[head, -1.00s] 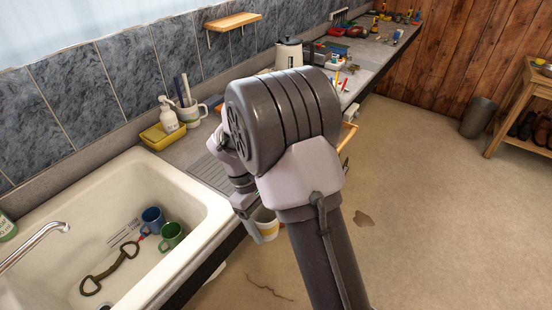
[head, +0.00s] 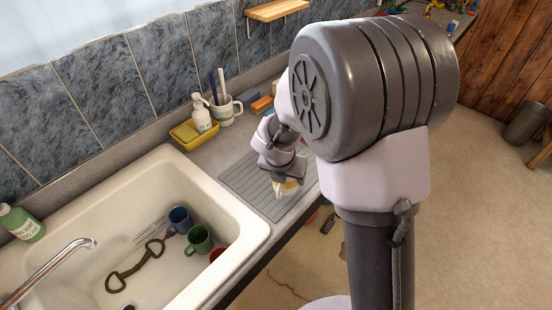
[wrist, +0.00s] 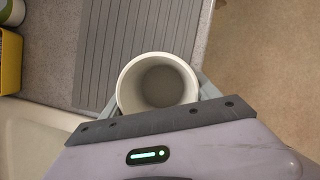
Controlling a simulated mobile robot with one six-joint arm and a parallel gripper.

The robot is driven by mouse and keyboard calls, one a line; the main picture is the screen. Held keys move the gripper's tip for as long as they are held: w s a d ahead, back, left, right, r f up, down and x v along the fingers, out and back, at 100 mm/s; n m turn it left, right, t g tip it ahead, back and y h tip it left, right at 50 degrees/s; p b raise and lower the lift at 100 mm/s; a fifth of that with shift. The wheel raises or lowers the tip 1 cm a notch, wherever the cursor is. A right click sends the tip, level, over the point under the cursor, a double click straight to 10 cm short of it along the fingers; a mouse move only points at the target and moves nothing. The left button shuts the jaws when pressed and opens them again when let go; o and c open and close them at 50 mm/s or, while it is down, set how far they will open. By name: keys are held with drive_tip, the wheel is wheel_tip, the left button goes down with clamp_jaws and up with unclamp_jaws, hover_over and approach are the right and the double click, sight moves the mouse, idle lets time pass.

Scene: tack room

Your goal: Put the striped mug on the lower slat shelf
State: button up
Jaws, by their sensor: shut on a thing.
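My gripper (head: 283,180) is shut on a whitish mug with a yellow band (head: 289,189), over or beside the front edge of the ridged grey drainboard (head: 243,181). In the wrist view the mug (wrist: 158,82) is seen from above, upright and empty inside, with my gripper's fingers (wrist: 158,98) at its sides. Its handle and most of its pattern are hidden. A wooden wall shelf (head: 277,10) hangs on the tiles at the top. A piece of a wooden stand (head: 543,152) shows at the right edge; its shelves are out of view.
The sink (head: 130,190) at left holds a blue mug (head: 180,219), a green mug (head: 199,240), a red item and a dark strap. A soap bottle (head: 202,115) in a yellow tray and a mug with utensils (head: 226,110) stand behind. Open floor lies right.

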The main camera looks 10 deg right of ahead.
drive_tip(key=w, duration=0.6)
drive_tip(key=w+f, duration=0.1)
drive_tip(key=w, duration=0.2)
drive_tip(key=shift+w+a, duration=0.2)
drive_tip(key=shift+w, duration=0.15)
drive_tip(key=shift+w+f+b, duration=0.15)
drive_tip(key=shift+f+b, duration=0.15)
drive_tip(key=shift+f, duration=0.05)
drive_tip(key=shift+f+b, duration=0.7)
drive_tip(key=shift+f, duration=0.7)
drive_tip(key=shift+f, duration=0.15)
drive_tip(key=o, duration=1.7)
